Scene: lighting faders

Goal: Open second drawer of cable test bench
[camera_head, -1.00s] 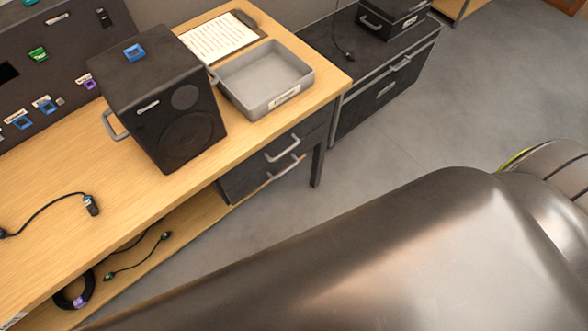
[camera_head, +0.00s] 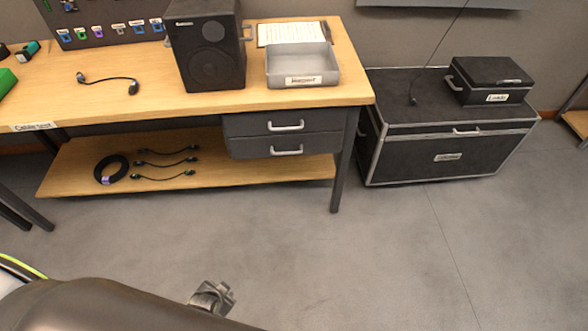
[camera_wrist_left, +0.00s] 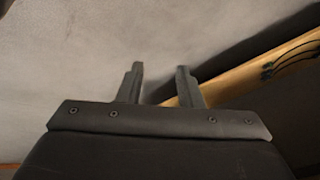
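The wooden cable test bench (camera_head: 130,103) stands ahead in the head view, with a "Cable test" label at its front left edge. Two dark drawers hang under its right half, an upper drawer (camera_head: 248,126) and a second, lower drawer (camera_head: 246,148). Each has a pale bar handle, and both look shut. My left gripper (camera_head: 212,297) is low over the floor, in front of the bench and well short of the drawers. In the left wrist view its two fingers (camera_wrist_left: 160,85) are apart with nothing between them. My right gripper is not in view.
A black speaker (camera_head: 210,60) and a grey tray (camera_head: 303,68) stand on the bench. Cables lie on its lower shelf (camera_head: 260,172). A bench leg (camera_head: 338,180) stands right of the drawers, beside a black case (camera_head: 440,160). The floor in front is clear.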

